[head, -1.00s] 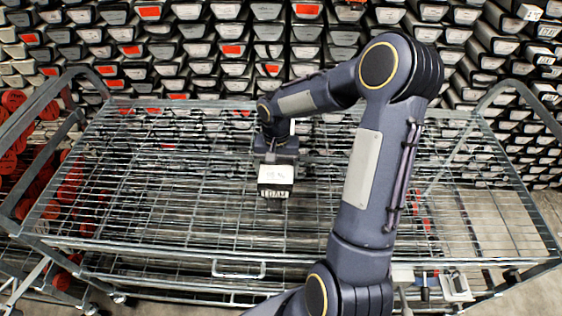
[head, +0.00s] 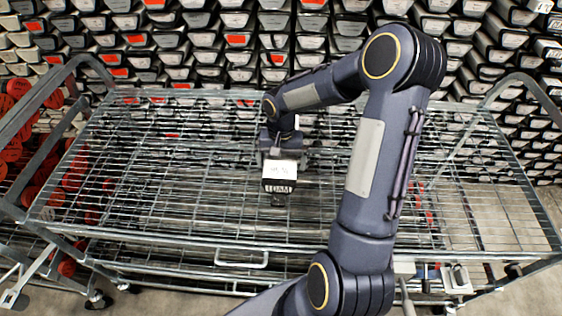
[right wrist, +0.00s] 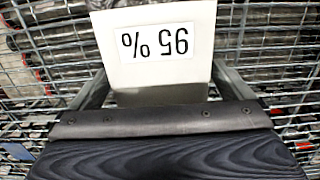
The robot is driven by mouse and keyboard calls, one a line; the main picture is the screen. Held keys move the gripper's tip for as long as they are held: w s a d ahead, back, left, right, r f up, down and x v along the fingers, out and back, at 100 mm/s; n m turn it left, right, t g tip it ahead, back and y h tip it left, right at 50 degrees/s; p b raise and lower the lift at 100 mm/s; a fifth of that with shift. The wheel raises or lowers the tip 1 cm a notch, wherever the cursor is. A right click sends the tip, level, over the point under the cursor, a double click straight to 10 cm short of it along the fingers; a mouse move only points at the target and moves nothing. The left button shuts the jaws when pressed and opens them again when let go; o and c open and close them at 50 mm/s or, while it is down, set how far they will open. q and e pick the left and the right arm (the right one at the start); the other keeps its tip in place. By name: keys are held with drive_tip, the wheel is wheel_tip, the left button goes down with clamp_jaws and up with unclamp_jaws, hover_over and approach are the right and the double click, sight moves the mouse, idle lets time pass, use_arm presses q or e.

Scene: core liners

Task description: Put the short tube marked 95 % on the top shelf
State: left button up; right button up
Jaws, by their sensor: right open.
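The short tube (head: 280,171) has a pale top with a white label and a dark front end with light lettering. In the right wrist view the tube (right wrist: 155,72) shows its label upside down, reading 95 %. It is at the trolley's top wire shelf (head: 180,215), near the middle; I cannot tell whether it rests on the mesh. My right gripper (head: 279,153) is just behind and above it. In the right wrist view the open fingers of this gripper (right wrist: 160,82) stand on either side of the tube. My left gripper is not in view.
A wall of stacked tubes (head: 230,40) with grey, white and red ends stands behind the trolley. Red-ended tubes (head: 75,180) lie at the left. A lower shelf lies under the top one. The top shelf is otherwise clear, with trolley side rails (head: 50,110) at both ends.

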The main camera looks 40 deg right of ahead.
wheel_tip(320, 180, up, 11)
drive_tip(key=s+a+r+n+t+y, duration=0.1)
drive_tip(key=s+a+r+n+t, duration=0.1)
drive_tip(key=s+a, duration=0.4)
drive_tip(key=s+a+r+n+t+y, duration=0.2)
drive_tip(key=s+a, duration=0.4)
drive_tip(key=s, duration=0.7)
drive_tip(key=shift+a+r+n+t, duration=0.35)
drive_tip(key=shift+r+n+t, duration=0.3)
drive_tip(key=shift+n+t, duration=0.45)
